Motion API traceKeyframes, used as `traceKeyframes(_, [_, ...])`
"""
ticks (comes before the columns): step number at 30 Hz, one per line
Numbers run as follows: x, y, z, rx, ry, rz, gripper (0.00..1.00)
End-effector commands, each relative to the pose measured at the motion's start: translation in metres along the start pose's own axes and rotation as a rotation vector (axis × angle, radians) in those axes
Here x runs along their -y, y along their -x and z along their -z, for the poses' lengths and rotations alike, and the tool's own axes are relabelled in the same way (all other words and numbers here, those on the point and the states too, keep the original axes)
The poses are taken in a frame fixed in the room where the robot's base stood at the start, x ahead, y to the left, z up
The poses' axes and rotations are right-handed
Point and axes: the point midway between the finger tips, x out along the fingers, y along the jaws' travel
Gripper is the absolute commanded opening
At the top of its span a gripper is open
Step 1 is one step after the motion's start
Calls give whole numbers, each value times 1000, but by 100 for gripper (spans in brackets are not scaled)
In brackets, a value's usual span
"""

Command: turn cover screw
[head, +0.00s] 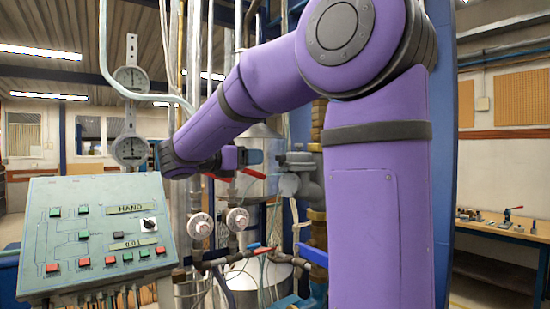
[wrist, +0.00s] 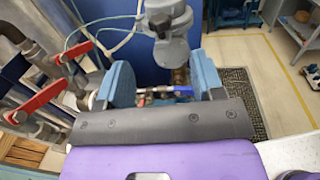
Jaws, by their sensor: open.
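My gripper (wrist: 161,72) is open, with its two blue fingers apart and nothing held between them in the wrist view. In the head view my gripper (head: 254,157) points right, toward a grey meter body (head: 290,184) on the pipework. The same kind of grey housing (wrist: 168,42) shows just beyond the fingertips at the top of the wrist view, apart from both fingers. No cover screw can be made out in either view; it may be hidden or too small to tell.
Red valve handles (wrist: 38,96) stand left of the fingers, and a blue handle (wrist: 178,91) shows low between them. Thin hoses cross at the upper left of the wrist view. A control panel (head: 98,232) with buttons stands at left. A workbench (head: 505,228) is at right.

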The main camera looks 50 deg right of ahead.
Motion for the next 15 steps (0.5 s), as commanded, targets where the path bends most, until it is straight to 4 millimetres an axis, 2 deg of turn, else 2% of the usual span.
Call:
traceKeyframes(3, [5,2,2,-1,3,-44,62])
traceKeyframes(7, [5,-6,3,-1,4,-50,62])
traceKeyframes(15, [3,-50,3,-1,3,-46,62])
